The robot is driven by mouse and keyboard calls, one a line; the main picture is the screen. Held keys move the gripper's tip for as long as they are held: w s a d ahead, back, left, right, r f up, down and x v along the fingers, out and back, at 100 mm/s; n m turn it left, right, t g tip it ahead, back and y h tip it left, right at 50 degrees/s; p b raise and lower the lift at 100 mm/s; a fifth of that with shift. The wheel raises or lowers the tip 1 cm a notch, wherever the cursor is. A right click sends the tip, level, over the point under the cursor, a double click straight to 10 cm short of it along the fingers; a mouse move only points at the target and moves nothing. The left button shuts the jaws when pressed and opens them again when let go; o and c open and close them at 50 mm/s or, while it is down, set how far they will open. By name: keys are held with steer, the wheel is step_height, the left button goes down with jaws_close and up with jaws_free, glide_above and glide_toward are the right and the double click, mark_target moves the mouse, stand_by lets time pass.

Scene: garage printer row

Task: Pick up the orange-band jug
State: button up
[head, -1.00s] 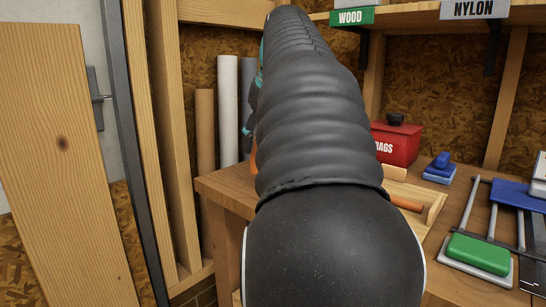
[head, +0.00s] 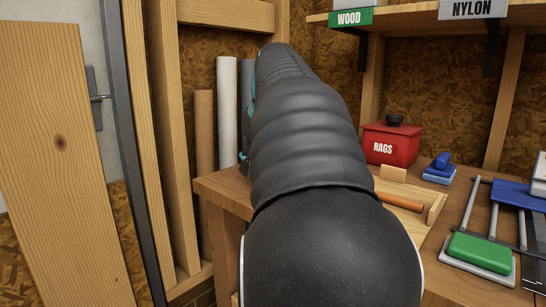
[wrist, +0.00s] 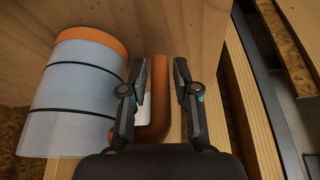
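The orange-band jug (wrist: 72,100) shows in the wrist view at the left, with a pale grey-white body, thin dark rings and an orange band at one end. An orange-brown handle-like loop (wrist: 161,112) lies to its right, between the fingers of my gripper (wrist: 160,68). The fingers are apart, one on each side of the loop, with a gap visible. Whether either finger touches it, I cannot tell. In the head view my dark arm hides the jug and my gripper.
A wooden workbench (head: 222,192) holds a red rags box (head: 391,146), a blue block (head: 440,168), a wooden tray (head: 434,209) and a green-topped block (head: 480,252). Upright rolls (head: 227,110) stand behind the bench's left end. A shelf with WOOD and NYLON signs hangs above.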

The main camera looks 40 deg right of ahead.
jaws_close()
steer(key=shift+r, duration=0.15)
